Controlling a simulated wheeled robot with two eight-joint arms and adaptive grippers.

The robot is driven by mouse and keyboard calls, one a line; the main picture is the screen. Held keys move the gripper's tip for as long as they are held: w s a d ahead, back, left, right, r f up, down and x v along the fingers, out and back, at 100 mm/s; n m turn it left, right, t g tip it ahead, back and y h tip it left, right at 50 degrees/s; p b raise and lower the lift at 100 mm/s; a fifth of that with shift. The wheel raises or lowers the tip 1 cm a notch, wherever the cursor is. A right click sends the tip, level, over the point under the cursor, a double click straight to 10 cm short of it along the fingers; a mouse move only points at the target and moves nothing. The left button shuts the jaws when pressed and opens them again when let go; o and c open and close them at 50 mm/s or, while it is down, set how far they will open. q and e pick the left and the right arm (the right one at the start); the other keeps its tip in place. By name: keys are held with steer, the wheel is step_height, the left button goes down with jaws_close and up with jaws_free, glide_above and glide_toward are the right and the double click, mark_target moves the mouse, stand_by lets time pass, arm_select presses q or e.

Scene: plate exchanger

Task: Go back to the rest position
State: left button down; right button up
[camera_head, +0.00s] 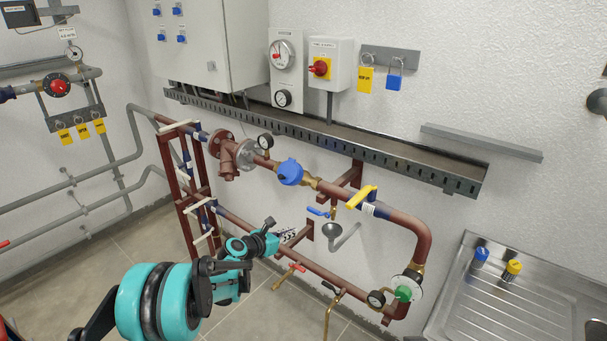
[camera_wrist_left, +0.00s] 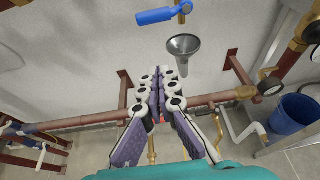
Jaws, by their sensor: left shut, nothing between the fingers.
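My left arm comes in from the lower left in the head view. Its gripper (camera_head: 286,236) is in front of the lower red-brown pipe (camera_head: 333,283). In the left wrist view the fingers of my left gripper (camera_wrist_left: 155,80) are together, with nothing between them. The lower pipe (camera_wrist_left: 215,98) runs behind the fingers there. A grey funnel (camera_head: 331,231) is just right of the gripper and apart from it; it also shows in the left wrist view (camera_wrist_left: 184,46). My right gripper is not in view.
A blue-handled valve (camera_head: 318,211) is above the gripper, beside the funnel. A yellow-handled valve (camera_head: 362,196) is on the upper pipe. A red pipe frame (camera_head: 185,190) stands left. A steel sink (camera_head: 455,300) is at right. A blue bucket (camera_wrist_left: 291,113) shows in the wrist view.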

arm_select(q)
steer(key=s+a+r+m+g+y, duration=0.1)
steer(key=s+r+m+y, duration=0.1)
steer(key=s+r+m, duration=0.45)
steer(key=s+a+r+m+g+y, duration=0.1)
steer(key=s+a+r+m, duration=0.15)
steer(key=s+m, duration=0.7)
steer(key=s+a+f+m+y, duration=0.1)
steer(key=s+m, duration=0.3)
steer(key=s, duration=0.4)
steer(key=s+a+f+m+g+y, duration=0.1)
steer(key=s+a+m, duration=0.3)
steer(key=s, duration=0.5)
steer(key=s+a+f+m+y, duration=0.1)
steer(key=s+a+m+y, duration=0.1)
steer(key=s, duration=0.7)
steer(key=m+y, duration=0.1)
steer(key=m, duration=0.1)
steer(key=shift+a+f+m+g, duration=0.15)
steer(key=shift+f+m+g, duration=0.1)
steer(key=shift+m+g, duration=0.15)
